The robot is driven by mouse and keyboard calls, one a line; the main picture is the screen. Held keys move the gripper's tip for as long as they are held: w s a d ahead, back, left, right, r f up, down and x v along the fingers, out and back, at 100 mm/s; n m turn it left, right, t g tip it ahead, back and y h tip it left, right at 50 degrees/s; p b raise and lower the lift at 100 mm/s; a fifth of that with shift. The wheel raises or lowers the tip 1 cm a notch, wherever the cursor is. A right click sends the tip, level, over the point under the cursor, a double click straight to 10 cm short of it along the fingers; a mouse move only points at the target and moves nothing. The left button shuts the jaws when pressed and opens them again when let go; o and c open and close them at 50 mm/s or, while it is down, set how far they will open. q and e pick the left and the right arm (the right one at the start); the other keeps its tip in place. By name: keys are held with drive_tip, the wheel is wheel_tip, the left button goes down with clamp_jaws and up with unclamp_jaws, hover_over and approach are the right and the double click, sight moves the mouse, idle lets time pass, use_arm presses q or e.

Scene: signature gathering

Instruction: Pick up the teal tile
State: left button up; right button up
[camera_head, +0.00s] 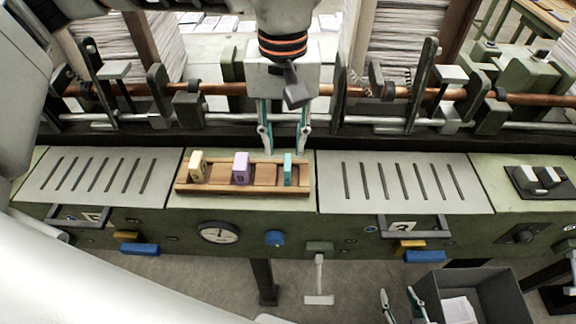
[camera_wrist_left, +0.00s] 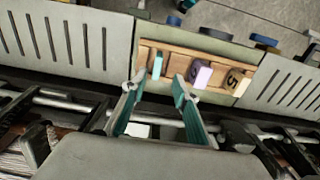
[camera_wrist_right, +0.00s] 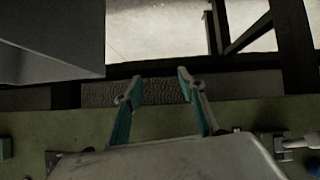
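The teal tile (camera_head: 288,169) stands upright at the right end of a wooden rack on the machine's top; it also shows in the left wrist view (camera_wrist_left: 157,66). A purple tile (camera_head: 241,168) and a cream tile (camera_head: 198,167) stand in the same wooden rack (camera_head: 218,190). My left gripper (camera_head: 284,146) is open and empty, just behind the rack near the teal tile, its fingers not around it. In the left wrist view the left gripper (camera_wrist_left: 155,84) has the tile beyond its fingertips. My right gripper (camera_head: 402,300) is open and empty, low in front of the machine.
Slotted grey panels (camera_head: 98,176) lie on both sides of the rack. A copper-coloured bar (camera_head: 400,90) with clamps and brackets runs behind it. A grey bin (camera_head: 490,290) with paper stands at the lower right. Paper stacks (camera_head: 408,45) rise at the back.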

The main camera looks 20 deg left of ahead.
sight(287, 162)
use_arm(q)
drive_tip(key=shift+d+f, duration=0.15)
drive_tip(key=shift+f, duration=1)
drive_tip(key=shift+d+f, duration=0.1)
drive_tip(key=shift+f, duration=1)
clamp_jaws()
drive_tip(key=shift+r, duration=0.15)
